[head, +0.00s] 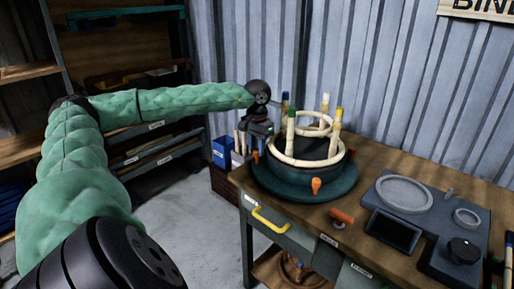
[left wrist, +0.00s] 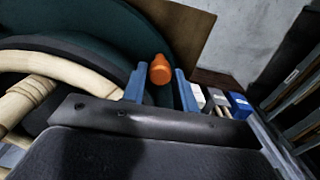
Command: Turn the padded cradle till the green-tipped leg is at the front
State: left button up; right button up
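The padded cradle is a dark round bowl on a teal turntable disc (head: 300,190) on the workbench. Orange pegs stick out around it, one at the front (head: 316,186). A pale rattan frame sits in it. The green-tipped leg (head: 291,127) stands at the front left; the blue-tipped (head: 286,100), white-tipped (head: 325,102) and yellow-tipped (head: 338,118) legs stand behind and to the right. My left gripper (head: 257,146) is at the cradle's left side. In the left wrist view its blue fingers (left wrist: 160,84) are apart, with an orange peg (left wrist: 160,68) between them. My right gripper is out of view.
A grey fixture with a ring-shaped recess (head: 404,194), a dark screen (head: 393,231) and a black knob (head: 462,250) lies on the bench's right. An orange-handled item (head: 341,215) lies near the front edge. Blue and white boxes (head: 222,152) stand left of the bench.

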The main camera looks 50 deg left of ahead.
pick_arm(q)
jog(key=shift+r, duration=0.1)
